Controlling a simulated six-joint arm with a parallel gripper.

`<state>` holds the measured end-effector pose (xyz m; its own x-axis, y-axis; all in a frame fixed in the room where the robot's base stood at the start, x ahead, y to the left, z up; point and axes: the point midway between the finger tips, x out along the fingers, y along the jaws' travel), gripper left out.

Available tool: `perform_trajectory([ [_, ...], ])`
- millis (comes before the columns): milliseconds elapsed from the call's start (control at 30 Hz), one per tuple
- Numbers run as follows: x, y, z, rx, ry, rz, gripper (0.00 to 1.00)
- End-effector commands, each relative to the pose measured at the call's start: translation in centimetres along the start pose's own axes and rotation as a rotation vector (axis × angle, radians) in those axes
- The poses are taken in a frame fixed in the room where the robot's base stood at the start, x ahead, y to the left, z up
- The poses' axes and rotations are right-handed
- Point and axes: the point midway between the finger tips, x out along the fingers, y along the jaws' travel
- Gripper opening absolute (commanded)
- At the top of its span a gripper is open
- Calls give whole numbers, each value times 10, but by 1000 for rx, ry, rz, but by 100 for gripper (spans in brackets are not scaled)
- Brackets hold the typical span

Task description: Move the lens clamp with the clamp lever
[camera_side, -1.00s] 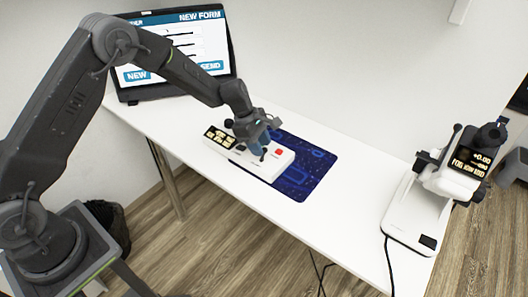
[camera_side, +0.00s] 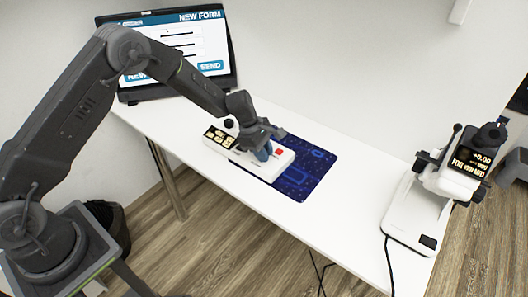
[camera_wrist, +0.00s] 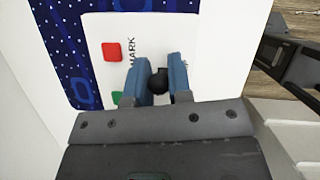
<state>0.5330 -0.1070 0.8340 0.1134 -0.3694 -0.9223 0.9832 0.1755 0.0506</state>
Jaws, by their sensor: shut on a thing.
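A white box-shaped device (camera_side: 285,163) lies on the desk, partly over a dark blue mat. A black round lever knob (camera_wrist: 158,82), which I take to be the clamp lever, stands up from it. In the wrist view it sits between the blue fingers of my gripper (camera_wrist: 157,63), which are shut on it. In the side view my gripper (camera_side: 263,153) is low over the device and hides the knob. A round black part with white around it (camera_side: 229,124) is at the back of the device; I cannot tell whether it is the lens clamp.
The device has a red button (camera_wrist: 111,51) beside my fingers and a green one partly hidden by them. The dark blue mat (camera_side: 312,165) lies under it. A screen (camera_side: 180,50) stands behind left. A white instrument (camera_side: 410,215) stands at the right. The desk between is clear.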

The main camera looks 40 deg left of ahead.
Motion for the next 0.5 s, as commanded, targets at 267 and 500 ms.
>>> perform_trajectory([
  [267,1,-1,2,6,35,2,0],
  [500,6,-3,7,24,166,20,0],
])
